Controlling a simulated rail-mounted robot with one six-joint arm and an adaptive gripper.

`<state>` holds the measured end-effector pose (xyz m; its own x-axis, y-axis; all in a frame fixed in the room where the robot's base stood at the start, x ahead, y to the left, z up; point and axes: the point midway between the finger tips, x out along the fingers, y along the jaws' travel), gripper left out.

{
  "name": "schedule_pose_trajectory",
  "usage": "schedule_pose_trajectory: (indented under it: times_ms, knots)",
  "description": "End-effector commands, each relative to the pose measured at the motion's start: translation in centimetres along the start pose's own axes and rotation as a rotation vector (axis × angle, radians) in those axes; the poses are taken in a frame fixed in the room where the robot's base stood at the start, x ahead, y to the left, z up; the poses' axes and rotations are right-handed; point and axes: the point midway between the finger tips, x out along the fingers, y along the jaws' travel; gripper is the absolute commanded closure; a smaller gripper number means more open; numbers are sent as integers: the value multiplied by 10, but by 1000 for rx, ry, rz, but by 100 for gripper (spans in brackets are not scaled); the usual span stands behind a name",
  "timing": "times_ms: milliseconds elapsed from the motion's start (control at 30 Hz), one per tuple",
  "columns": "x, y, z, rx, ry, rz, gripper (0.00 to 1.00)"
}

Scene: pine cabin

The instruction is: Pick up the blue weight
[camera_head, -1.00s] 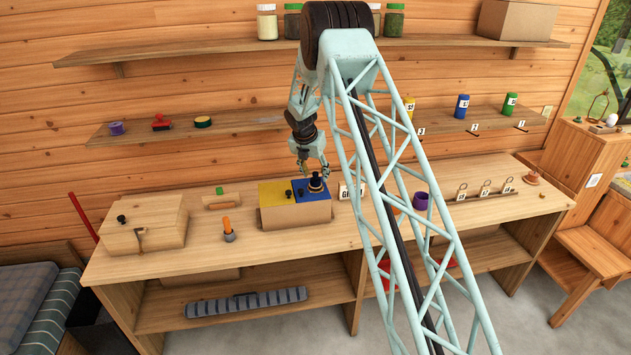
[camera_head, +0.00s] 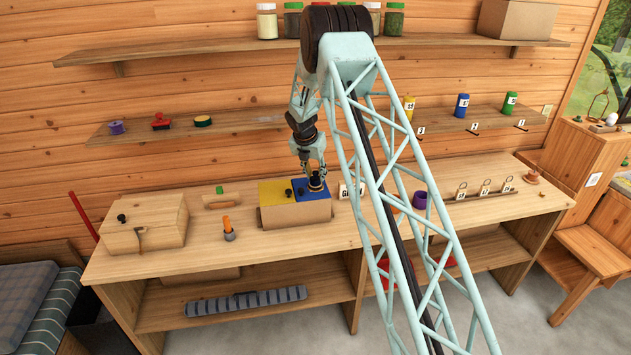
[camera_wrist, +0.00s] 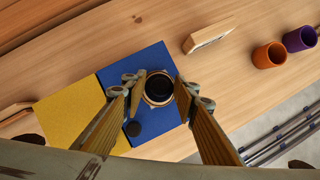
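A dark, nearly black-blue round piece with a pale ring around its base (camera_head: 316,183) stands on the blue half of a two-coloured box top (camera_head: 313,194); it looks like the weight. In the wrist view the same dark weight (camera_wrist: 159,87) shows from above on the blue panel (camera_wrist: 150,62). My gripper (camera_head: 312,172) points down right at it. In the wrist view my gripper (camera_wrist: 152,88) is open, with one finger on each side of the weight. Whether either finger touches it I cannot tell.
A small dark knob (camera_wrist: 133,128) sits on the blue panel near the left finger. The yellow panel (camera_wrist: 70,110) adjoins. A label stand (camera_wrist: 209,35), an orange cup (camera_wrist: 269,55) and a purple cup (camera_wrist: 300,39) stand apart. A blue canister (camera_head: 462,105) is on the shelf.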

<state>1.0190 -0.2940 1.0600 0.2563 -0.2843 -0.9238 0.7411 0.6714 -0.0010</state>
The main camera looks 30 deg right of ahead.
Motion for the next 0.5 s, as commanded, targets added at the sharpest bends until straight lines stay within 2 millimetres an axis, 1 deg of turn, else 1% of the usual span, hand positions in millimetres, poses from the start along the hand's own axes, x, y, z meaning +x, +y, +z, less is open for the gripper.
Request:
schedule_pose_trajectory:
  times_ms: [33,200,500]
  knots:
    - [0,0,0,0,0,0,78]
    - [-1,0,1,0,-1,1,93]
    - [-2,0,1,0,-1,0,93]
